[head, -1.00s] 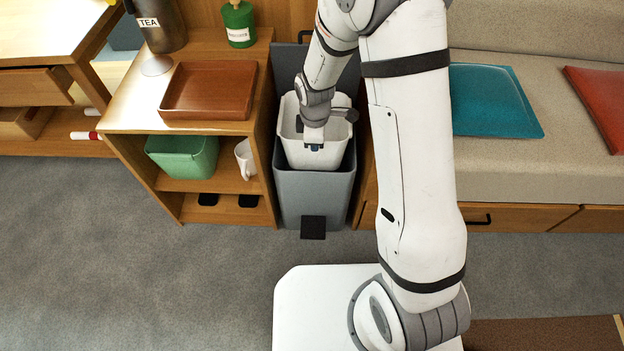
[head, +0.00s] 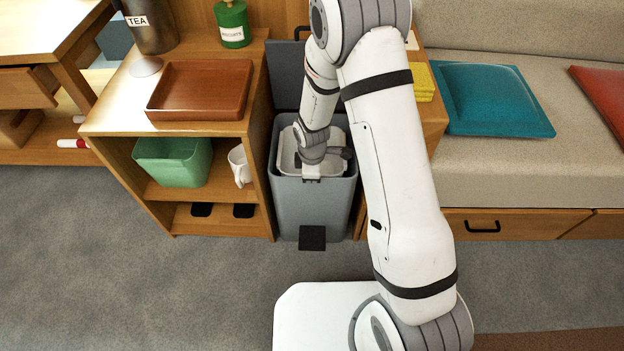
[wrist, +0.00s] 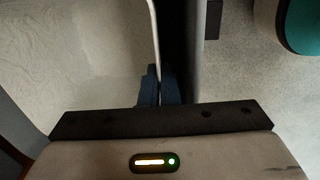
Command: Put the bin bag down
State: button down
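A white, stiff-looking open-topped liner (head: 287,160) sits low inside the grey pedal bin (head: 315,212), its rim near the bin's rim. I see no separate bag; the liner is the only thing at my gripper. My gripper (wrist: 160,85) is shut on the liner's thin wall, which shows between the dark fingertips in the wrist view, with the pale liner interior (wrist: 80,50) to the left. The bin's grey wall (wrist: 195,50) is just right of the fingers, across a dark gap. Whether the liner touches the bin's bottom is hidden.
The bin's lid (head: 286,75) stands open behind. A wooden shelf unit (head: 110,125) with a brown tray (head: 200,90), green basket (head: 172,162) and white mug (head: 239,166) is close on the left. A bench with a teal cushion (head: 495,100) is right.

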jog(key=shift+f, duration=0.4)
